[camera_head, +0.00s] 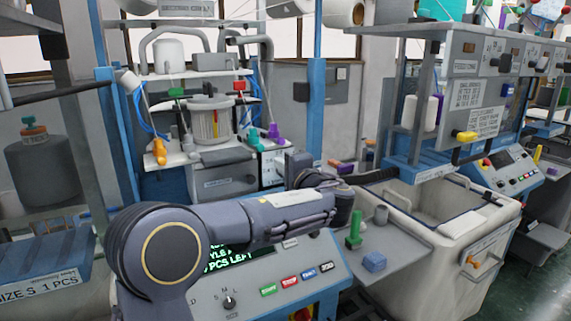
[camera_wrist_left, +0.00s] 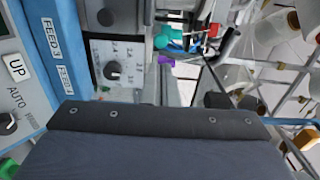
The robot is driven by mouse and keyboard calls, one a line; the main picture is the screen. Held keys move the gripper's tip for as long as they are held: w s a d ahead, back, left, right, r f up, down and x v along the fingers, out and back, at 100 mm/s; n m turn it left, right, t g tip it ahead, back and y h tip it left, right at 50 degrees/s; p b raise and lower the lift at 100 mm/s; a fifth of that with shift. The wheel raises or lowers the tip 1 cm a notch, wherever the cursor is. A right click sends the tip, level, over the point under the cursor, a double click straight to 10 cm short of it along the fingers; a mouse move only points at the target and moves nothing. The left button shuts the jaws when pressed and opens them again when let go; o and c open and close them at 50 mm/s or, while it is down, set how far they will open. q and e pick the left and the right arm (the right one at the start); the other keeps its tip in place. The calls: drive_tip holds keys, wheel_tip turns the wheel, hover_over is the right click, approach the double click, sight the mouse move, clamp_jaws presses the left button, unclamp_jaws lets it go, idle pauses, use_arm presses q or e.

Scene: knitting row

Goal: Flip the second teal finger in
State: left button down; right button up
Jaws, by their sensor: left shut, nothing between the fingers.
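A small teal piece (camera_head: 253,138) stands at the right edge of the knitting machine's white shelf, beside a purple piece (camera_head: 273,131). In the left wrist view the teal part (camera_wrist_left: 167,36) is small at the top, above the purple one (camera_wrist_left: 165,60). I cannot tell separate teal fingers apart or which is second. My left gripper (camera_head: 298,163) is shut and empty. In the head view it appears right of and below the teal piece, apart from it in the picture; its fingertips are hard to make out. My right gripper is not in view.
A white ribbed cylinder (camera_head: 210,122) stands left of the teal piece. An orange piece (camera_head: 159,152) is at the shelf's left. My left forearm crosses above the control panel (camera_head: 262,280). A green peg (camera_head: 355,230) and blue block (camera_head: 374,261) sit on a side plate near a white bin (camera_head: 440,240).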

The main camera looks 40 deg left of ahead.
sight(261, 149)
use_arm(q)
drive_tip(key=p+x, duration=0.3)
drive_tip(key=x, duration=0.6)
drive_tip(key=shift+w+a, duration=0.1)
drive_tip(key=shift+a, duration=0.05)
drive_tip(key=b+x, duration=0.1)
drive_tip(key=x, duration=0.1)
drive_tip(key=shift+w+a+f, duration=0.1)
drive_tip(key=shift+w+a, duration=0.05)
drive_tip(key=shift+a, duration=0.2)
drive_tip(key=shift+w+a, duration=0.15)
drive_tip(key=shift+a, duration=0.1)
drive_tip(key=shift+r, duration=0.25)
